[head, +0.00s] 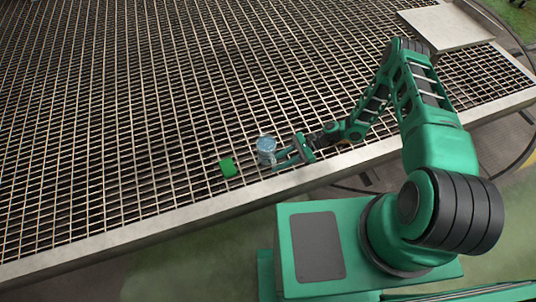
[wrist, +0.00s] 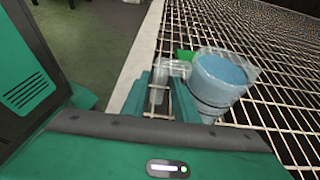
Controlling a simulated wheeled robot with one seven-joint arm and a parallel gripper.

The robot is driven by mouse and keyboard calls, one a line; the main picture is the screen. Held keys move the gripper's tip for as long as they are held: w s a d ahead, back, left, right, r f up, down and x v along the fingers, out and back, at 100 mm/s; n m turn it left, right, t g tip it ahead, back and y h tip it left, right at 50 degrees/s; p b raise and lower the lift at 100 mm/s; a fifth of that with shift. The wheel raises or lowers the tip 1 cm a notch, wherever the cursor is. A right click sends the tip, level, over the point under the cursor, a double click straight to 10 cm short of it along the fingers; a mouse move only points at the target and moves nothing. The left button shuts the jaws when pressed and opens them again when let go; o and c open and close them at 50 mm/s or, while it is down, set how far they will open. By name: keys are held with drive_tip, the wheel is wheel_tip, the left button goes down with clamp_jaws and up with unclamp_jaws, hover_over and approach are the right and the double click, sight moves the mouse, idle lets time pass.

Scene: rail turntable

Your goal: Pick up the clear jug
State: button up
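The clear jug (head: 266,143) stands upright on the metal grating near its front edge, with something light blue inside. In the wrist view the jug (wrist: 220,82) is right of centre, its clear handle side pointing left. My gripper (head: 279,160) is just right of the jug and low over the grating. Its fingers (wrist: 162,92) are apart in the wrist view, with grating visible between them. The handle is just ahead of the fingertips. I cannot tell whether the right finger touches the jug.
A small green object (head: 228,167) sits on the grating left of the jug; it shows behind the jug in the wrist view (wrist: 184,55). The pale front rail (head: 190,215) edges the grating. A flat light plate (head: 447,27) lies at the far right. The grating left and beyond is clear.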

drive_tip(key=shift+x, duration=0.95)
clamp_jaws()
